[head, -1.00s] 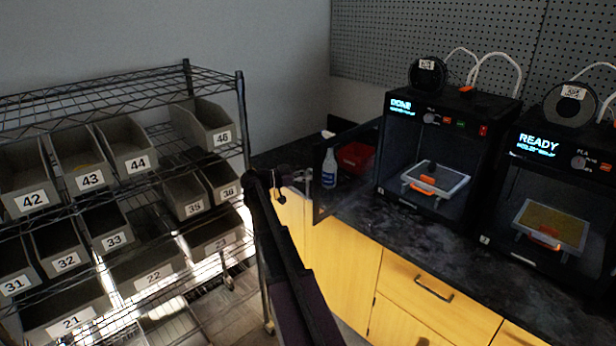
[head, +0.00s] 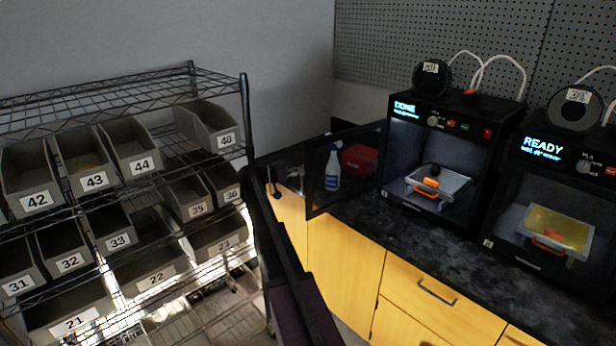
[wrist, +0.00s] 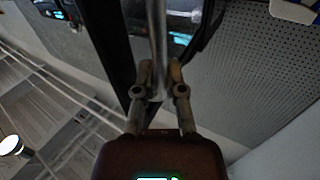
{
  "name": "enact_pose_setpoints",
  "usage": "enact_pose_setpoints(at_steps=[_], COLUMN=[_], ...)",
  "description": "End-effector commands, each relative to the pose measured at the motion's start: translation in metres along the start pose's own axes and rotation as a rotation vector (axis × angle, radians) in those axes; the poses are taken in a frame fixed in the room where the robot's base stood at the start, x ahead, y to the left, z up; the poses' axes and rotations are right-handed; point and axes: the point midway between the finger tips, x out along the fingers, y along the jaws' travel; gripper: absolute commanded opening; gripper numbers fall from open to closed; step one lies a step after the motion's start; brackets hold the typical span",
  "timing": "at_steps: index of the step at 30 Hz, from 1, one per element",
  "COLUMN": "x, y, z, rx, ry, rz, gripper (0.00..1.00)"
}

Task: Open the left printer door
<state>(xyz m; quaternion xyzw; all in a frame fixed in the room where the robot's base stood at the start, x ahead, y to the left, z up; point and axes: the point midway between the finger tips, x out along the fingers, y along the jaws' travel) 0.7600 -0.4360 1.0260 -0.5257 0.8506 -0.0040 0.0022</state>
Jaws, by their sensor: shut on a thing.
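The left printer (head: 437,160) is black, with "DONE" on its screen. Its dark-framed clear door (head: 309,186) is swung out to the left and stands wide open, so the inside and print bed show. An orange-and-dark item (head: 424,184) lies on the bed (head: 455,186). My gripper (head: 275,185) is at the door's outer edge in the head view, small and dark there. In the wrist view my gripper (wrist: 158,85) is shut on a silver bar, the door handle (wrist: 157,40). The exact contact is partly hidden by the fingers.
The right printer (head: 550,200) shows "READY". A spray bottle (head: 332,168) and a red bin (head: 358,160) stand on the counter (head: 365,213), seen through the door. A wire rack (head: 245,120) of numbered grey bins is left of my arm.

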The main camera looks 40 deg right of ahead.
Motion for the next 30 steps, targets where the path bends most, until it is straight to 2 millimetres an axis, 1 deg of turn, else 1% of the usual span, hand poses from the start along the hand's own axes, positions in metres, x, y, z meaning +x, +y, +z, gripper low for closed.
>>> enact_pose_setpoints(at_steps=[8, 9, 10, 23, 26, 30], x=[-0.001, -0.001, -0.001, -0.001, -0.005, -0.017], y=[0.000, 0.000, 0.000, 0.000, 0.000, 0.000], z=[0.000, 0.000, 0.000, 0.000, 0.000, 0.000], rx=[0.000, 0.000, 0.000, 0.000, 0.000, 0.000], ry=[-0.001, -0.001, -0.001, -0.001, -0.001, -0.001], rz=[0.000, 0.000, 0.000, 0.001, 0.000, 0.000], gripper=[0.00, 0.23, 0.30, 0.30, 0.30, 0.30])
